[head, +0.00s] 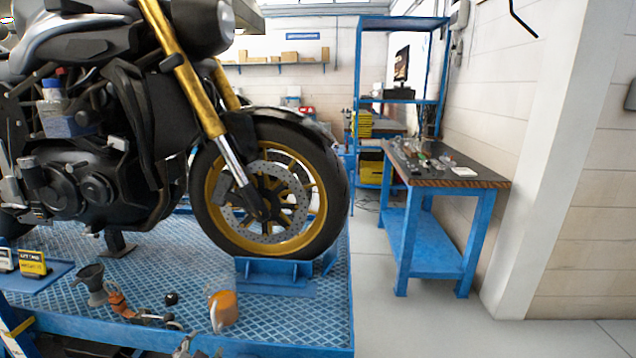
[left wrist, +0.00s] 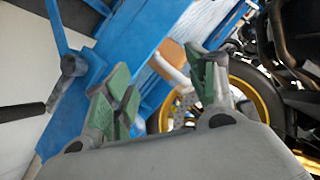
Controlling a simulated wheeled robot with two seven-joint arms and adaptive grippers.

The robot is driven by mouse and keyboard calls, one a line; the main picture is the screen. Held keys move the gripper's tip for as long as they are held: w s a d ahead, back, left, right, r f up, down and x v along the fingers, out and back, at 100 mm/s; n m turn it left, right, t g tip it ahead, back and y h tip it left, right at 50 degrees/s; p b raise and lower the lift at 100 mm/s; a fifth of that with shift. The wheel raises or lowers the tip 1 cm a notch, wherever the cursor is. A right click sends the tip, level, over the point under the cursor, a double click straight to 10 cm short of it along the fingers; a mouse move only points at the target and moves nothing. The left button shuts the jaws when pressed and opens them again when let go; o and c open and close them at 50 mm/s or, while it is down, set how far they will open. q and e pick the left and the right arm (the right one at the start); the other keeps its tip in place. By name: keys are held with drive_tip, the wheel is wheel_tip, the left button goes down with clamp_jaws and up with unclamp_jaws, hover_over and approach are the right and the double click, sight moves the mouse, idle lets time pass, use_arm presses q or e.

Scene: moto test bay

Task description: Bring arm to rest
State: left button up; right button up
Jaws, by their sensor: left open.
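My left gripper (left wrist: 165,88) shows in the left wrist view with its two green-padded fingers spread apart. Nothing sits between the fingers. Behind them are blue framework (left wrist: 130,45) and the yellow-rimmed wheel of the motorcycle (left wrist: 240,90). In the head view I cannot clearly make out either gripper; a small grey shape at the bottom edge is too unclear to name. My right gripper is in neither view.
The motorcycle (head: 85,55) stands on a blue lift platform (head: 180,250), its front wheel (head: 270,190) in a blue chock (head: 275,275). A funnel (head: 92,283) and an orange-filled container (head: 223,305) stand near the platform's front. A blue workbench (head: 440,180) stands right; floor between is clear.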

use_arm(q)
drive_tip(key=s+d+f+n+g+h, duration=0.1)
drive_tip(key=s+d+f+n+g, duration=0.25)
drive_tip(key=s, duration=0.55)
drive_tip(key=s+d+f+g+h, duration=0.25)
drive_tip(key=s+f+g, duration=0.3)
drive_tip(key=s, duration=0.35)
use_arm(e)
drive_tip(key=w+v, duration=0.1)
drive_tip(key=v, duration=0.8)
use_arm(q)
drive_tip(key=s+d+f+b, duration=0.1)
drive_tip(key=f+b, duration=0.3)
drive_tip(key=f, duration=0.8)
drive_tip(key=d+f+b, duration=0.3)
drive_tip(key=f+b, duration=0.2)
drive_tip(key=f, duration=0.6)
drive_tip(key=shift+s+d+f+g, duration=0.15)
drive_tip(key=shift+s+f+g, duration=0.2)
drive_tip(key=shift+g, duration=0.05)
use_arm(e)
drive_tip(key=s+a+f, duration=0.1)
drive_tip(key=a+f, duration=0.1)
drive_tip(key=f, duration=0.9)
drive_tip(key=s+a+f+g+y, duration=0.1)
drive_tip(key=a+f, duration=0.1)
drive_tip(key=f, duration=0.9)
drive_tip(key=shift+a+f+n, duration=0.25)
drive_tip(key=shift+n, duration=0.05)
